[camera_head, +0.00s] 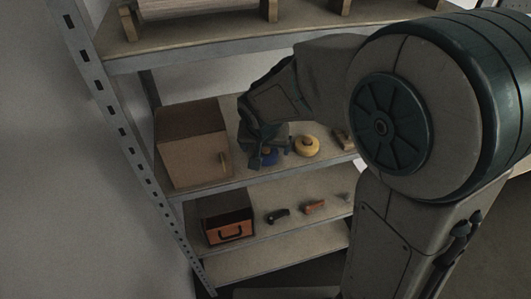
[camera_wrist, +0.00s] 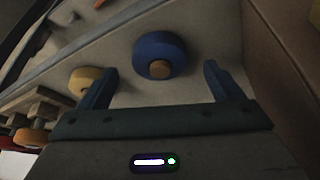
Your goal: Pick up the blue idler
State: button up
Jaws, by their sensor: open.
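The blue idler (camera_wrist: 160,52) is a round roller with a brown hub. It lies on the middle shelf board, ahead of my gripper and between the lines of its two fingers in the wrist view. In the head view the blue idler (camera_head: 267,154) is partly hidden by my gripper (camera_head: 271,163), which is just above it at the shelf. In the wrist view my gripper (camera_wrist: 158,88) is open, its two dark fingers apart, with nothing between the fingertips. I cannot tell whether a finger touches the idler.
A yellow roller (camera_head: 307,146) lies right of the blue one. A brown box with a handle (camera_head: 193,146) stands close on its left. A wooden piece (camera_head: 343,139) lies farther right. The shelf below holds an orange-fronted drawer box (camera_head: 228,226) and small tools (camera_head: 314,207).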

jog(key=shift+x, duration=1.45)
jog(key=c, duration=1.1)
jog(key=shift+c, duration=0.3)
jog(key=shift+r, duration=0.15)
jog(key=shift+r, duration=0.55)
notch_tip(320, 180, up, 2)
jog(key=shift+r, duration=0.25)
jog(key=s+a+b, duration=0.2)
jog(key=s+b, duration=0.2)
jog(key=s, duration=1.4)
jog(key=shift+f, duration=0.15)
